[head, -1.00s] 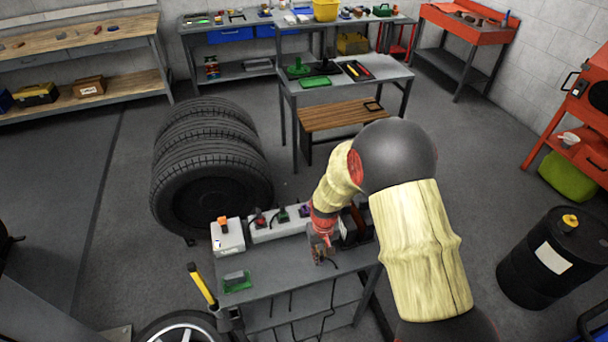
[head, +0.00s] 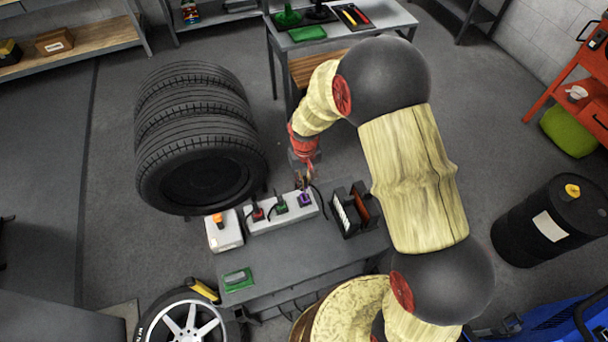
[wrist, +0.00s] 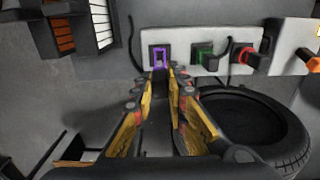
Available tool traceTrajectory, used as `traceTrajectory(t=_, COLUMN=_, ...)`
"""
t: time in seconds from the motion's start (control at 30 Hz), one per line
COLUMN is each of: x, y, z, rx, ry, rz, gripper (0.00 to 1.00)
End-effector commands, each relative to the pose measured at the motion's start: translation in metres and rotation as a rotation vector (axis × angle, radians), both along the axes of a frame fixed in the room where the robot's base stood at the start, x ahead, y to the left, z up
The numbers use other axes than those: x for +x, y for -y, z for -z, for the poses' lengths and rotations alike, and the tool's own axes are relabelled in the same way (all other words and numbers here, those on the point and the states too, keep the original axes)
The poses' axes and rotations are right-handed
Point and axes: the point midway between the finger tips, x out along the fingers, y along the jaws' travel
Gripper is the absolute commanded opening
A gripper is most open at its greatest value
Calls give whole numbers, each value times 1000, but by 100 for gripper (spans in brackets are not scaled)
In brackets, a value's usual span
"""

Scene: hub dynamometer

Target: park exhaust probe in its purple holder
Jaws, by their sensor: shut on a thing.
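The purple holder (head: 305,199) is at the right end of a pale block on the bench. In the wrist view it is an upright purple square frame (wrist: 160,56) just beyond my fingertips. My gripper (head: 303,177) is over the back of that block, close to the purple holder. In the wrist view my gripper (wrist: 160,88) is shut on a small dark piece, the exhaust probe (wrist: 160,75), in line with the purple frame. The probe is mostly hidden by the fingers. I cannot tell whether it touches the holder.
Green (wrist: 203,56) and red (wrist: 244,56) connectors sit beside the purple holder. A dark rack (head: 355,209) stands to its right, and a white box (head: 223,231) with an orange piece to its left. Stacked tyres (head: 197,140) stand behind left. The bench front (head: 300,256) is mostly clear.

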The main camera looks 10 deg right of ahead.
Motion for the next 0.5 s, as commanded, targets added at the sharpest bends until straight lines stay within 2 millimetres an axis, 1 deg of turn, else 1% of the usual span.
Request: traceTrajectory(t=0.5, x=0, y=0, z=43, rx=0, ry=0, rz=0, gripper=0)
